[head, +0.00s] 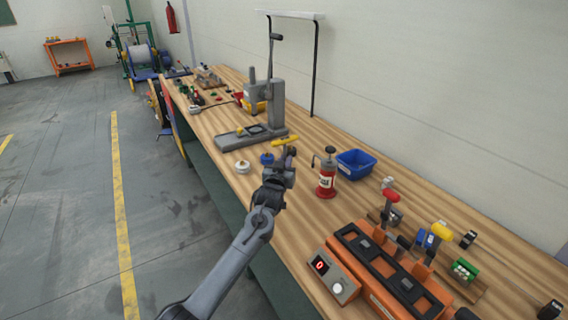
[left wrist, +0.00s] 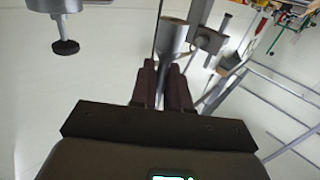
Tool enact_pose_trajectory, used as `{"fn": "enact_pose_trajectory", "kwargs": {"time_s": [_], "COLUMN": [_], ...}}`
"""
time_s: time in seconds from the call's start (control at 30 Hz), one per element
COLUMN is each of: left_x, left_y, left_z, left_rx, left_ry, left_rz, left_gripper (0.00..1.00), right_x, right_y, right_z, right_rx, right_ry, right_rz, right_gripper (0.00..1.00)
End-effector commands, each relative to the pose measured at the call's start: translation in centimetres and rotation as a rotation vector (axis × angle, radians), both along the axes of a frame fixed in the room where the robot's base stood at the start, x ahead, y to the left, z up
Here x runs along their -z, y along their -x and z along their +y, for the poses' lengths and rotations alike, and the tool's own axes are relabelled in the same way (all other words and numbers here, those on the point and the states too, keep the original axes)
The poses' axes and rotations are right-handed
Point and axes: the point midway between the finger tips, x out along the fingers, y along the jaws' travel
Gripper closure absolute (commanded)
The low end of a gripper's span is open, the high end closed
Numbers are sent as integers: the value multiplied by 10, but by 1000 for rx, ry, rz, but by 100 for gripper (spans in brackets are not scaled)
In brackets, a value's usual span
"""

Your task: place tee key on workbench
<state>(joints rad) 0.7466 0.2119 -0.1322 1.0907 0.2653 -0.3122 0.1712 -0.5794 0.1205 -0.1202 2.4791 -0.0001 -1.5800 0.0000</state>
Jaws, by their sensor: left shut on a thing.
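The tee key (head: 285,141) shows a yellow crossbar in the head view, at the tip of my left gripper (head: 281,165). The gripper is shut on it above the workbench (head: 312,222), a long wood-topped bench along the wall. In the left wrist view, the fingers (left wrist: 163,88) close around a grey shaft (left wrist: 172,38), which looks like part of the key. The height of the key over the bench is hard to tell. My right gripper is not in view.
A grey press (head: 262,110) stands just behind the key. An orange fixture (head: 385,270) fills the near bench. Bare wood lies between the gripper and the fixture.

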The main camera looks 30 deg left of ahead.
Motion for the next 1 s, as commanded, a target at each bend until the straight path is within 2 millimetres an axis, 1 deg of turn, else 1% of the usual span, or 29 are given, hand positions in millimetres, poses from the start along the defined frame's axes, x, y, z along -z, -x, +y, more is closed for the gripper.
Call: {"fn": "enact_pose_trajectory", "kwargs": {"time_s": [0.03,0.17,0.4,0.6,0.77,0.9,1.0], "left_x": [5,15,44,62,69,72,81], "left_y": [1,9,38,57,64,65,65], "left_z": [4,18,57,82,93,94,94], "left_rx": [-1,-3,-2,-1,0,0,0], "left_ry": [-1,-4,-6,-3,-2,-1,-1], "left_rz": [-1,1,2,1,0,-1,1], "left_gripper": [100,100,100,100,100,100,100], "right_x": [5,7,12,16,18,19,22], "right_y": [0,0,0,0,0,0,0], "right_z": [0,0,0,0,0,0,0], "right_rx": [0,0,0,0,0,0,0], "right_ry": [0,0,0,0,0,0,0], "right_rz": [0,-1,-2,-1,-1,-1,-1], "right_gripper": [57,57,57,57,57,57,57]}}
